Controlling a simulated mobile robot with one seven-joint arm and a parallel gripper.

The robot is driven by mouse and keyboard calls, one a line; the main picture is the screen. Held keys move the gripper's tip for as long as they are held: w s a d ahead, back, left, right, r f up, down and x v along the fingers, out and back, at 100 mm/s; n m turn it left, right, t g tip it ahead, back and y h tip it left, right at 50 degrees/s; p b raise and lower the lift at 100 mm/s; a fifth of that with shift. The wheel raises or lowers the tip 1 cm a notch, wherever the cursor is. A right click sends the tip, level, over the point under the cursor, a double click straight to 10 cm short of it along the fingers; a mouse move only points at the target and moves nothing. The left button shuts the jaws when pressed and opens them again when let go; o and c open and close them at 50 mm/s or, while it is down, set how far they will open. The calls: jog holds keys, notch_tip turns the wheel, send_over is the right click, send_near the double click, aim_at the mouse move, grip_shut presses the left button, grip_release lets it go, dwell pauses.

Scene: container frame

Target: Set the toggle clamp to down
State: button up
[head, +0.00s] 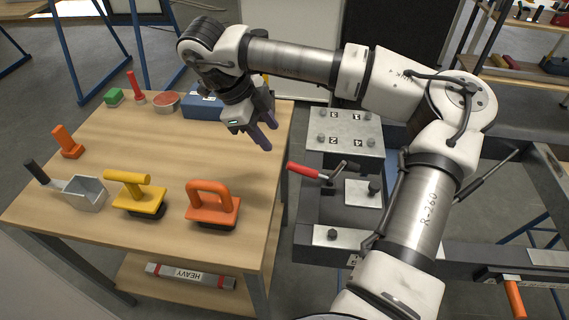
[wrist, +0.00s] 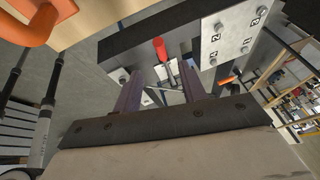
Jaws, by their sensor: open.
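The toggle clamp (head: 328,175) stands on the dark metal frame, right of the wooden table. Its red-handled lever (head: 305,171) points left and slightly up in the head view. In the wrist view the red handle (wrist: 160,49) shows ahead, between the two fingers. My gripper (head: 266,138) is open and empty, above the table's right edge, up and left of the lever and apart from it. In the wrist view my gripper (wrist: 165,92) partly hides the clamp's lower part.
The wooden table (head: 150,200) holds an orange float (head: 212,200), a yellow float (head: 138,190), a scoop (head: 85,193) and a blue box (head: 203,107). A numbered plate (head: 343,132) with bolts lies on the frame (head: 310,237) behind the clamp. My arm spans the frame's right side.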

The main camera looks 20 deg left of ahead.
aim_at(288, 163)
jog(key=p+x, duration=0.2)
jog(key=x, duration=1.1)
jog(key=shift+s+f, duration=0.1)
jog(key=shift+f, duration=0.05)
jog(key=shift+c, duration=0.3)
grip_shut()
